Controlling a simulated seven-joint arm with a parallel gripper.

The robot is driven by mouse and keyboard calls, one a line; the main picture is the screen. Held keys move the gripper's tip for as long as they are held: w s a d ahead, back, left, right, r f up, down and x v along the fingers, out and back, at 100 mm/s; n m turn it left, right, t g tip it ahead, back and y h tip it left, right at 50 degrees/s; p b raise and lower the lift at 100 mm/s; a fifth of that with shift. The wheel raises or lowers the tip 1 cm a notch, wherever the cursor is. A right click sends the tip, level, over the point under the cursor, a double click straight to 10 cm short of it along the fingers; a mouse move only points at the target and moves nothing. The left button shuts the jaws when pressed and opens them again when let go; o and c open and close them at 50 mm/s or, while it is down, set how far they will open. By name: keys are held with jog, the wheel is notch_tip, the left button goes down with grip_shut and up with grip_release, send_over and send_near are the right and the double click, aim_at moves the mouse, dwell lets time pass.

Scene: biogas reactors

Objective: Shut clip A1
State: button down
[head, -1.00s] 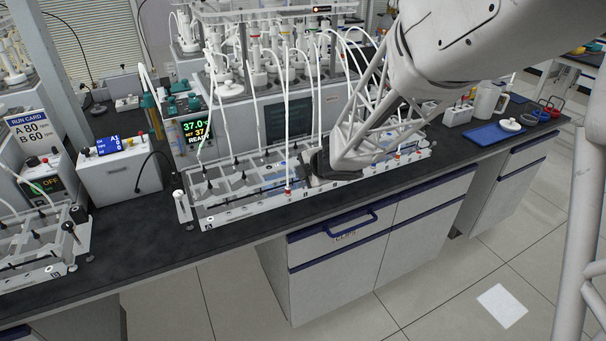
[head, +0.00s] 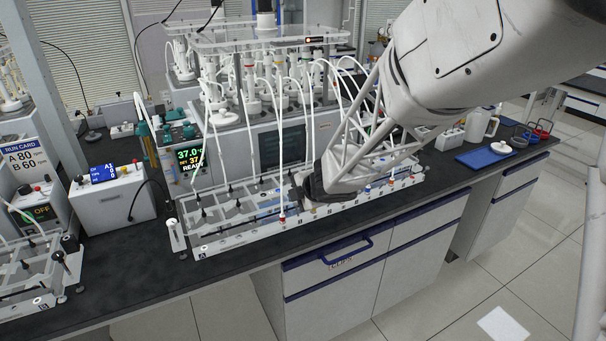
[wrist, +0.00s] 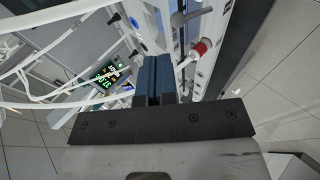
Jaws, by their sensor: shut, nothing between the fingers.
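A long clear and white rack (head: 215,243) with a row of small fittings stands along the bench's front edge. A red-capped fitting (head: 283,217) sits on its front rail with a white tube rising from it. It also shows in the wrist view (wrist: 201,48), right of my fingertips. I cannot read which fitting is clip A1. My gripper (wrist: 154,68) has its two blue-grey fingers together, empty, above the rack and apart from the red cap. In the head view my arm's dark end hides the fingers and part of the rack.
White tubes hang from the reactor bottles (head: 250,85) behind the rack, close to my gripper. A green-digit display (head: 189,157) stands at the rack's back left. A white box with a blue screen (head: 111,195) stands left. A blue tray (head: 486,158) lies at the right.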

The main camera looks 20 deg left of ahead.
jog(key=s+d+r, duration=0.2)
jog(key=d+r, duration=0.1)
jog(key=r, duration=0.8)
jog(key=shift+s+d+r, duration=0.2)
jog(key=shift+s+r, duration=0.05)
jog(key=shift+s, duration=0.15)
jog(key=shift+d, duration=0.1)
